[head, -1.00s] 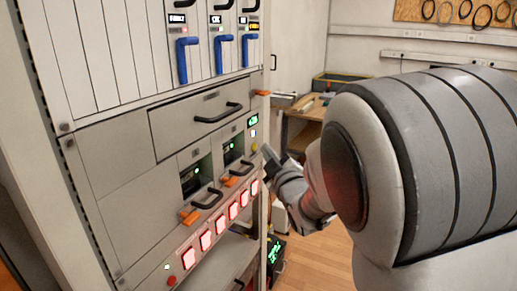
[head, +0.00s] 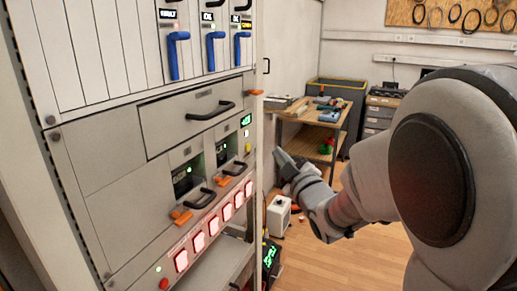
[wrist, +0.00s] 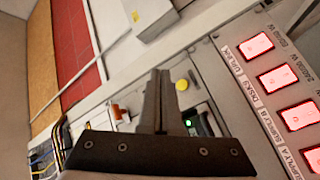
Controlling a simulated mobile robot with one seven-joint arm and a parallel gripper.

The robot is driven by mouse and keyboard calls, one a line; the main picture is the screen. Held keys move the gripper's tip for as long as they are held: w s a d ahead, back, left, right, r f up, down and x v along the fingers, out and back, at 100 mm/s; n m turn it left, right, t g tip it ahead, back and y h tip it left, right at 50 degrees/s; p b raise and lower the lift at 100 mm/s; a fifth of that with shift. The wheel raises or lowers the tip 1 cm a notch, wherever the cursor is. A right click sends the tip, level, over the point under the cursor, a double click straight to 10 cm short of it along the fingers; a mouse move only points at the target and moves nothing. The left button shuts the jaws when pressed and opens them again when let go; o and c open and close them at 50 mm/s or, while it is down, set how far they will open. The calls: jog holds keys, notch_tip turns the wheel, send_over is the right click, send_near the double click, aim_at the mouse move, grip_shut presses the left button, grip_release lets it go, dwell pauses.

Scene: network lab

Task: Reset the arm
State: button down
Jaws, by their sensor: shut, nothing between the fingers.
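My gripper (head: 281,157) is at the right side of the equipment rack in the head view, apart from the rack's front. In the wrist view my gripper (wrist: 159,85) has its fingers together, with nothing between them. The rack (head: 95,200) fills the left of the head view. It has blue handles (head: 214,50) at the top, a closed drawer with a black handle (head: 211,112), and two bays with black handles and orange latches (head: 181,217) below. A row of lit red-white switches (head: 212,226) runs along the lower front; some show in the wrist view (wrist: 277,79).
A wooden workbench (head: 318,116) with tools stands behind my gripper. A white box (head: 278,216) sits on the floor by the rack, near a device with a green display (head: 270,256). Open wooden floor (head: 345,262) lies at the lower right.

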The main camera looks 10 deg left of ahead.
jog(key=shift+d, duration=0.1)
jog(key=s+d+r+m+g+h+p, duration=0.2)
jog(key=s+d+m+g+h+p, duration=0.3)
jog(key=s+d+m, duration=0.55)
jog(key=s+d+m+g+h, duration=0.1)
jog(key=s+g, duration=0.1)
jog(key=s, duration=0.5)
jog(key=s+d+f+m+g+p, duration=0.1)
jog(key=s+d+g, duration=0.1)
jog(key=s, duration=0.5)
jog(key=s+d+f+m+g+h, duration=0.1)
jog(key=s+m+g, duration=0.1)
jog(key=s, duration=0.4)
jog(key=shift+s+d+g+h, duration=0.15)
jog(key=shift+s+g+h, duration=0.15)
jog(key=shift+s, duration=0.1)
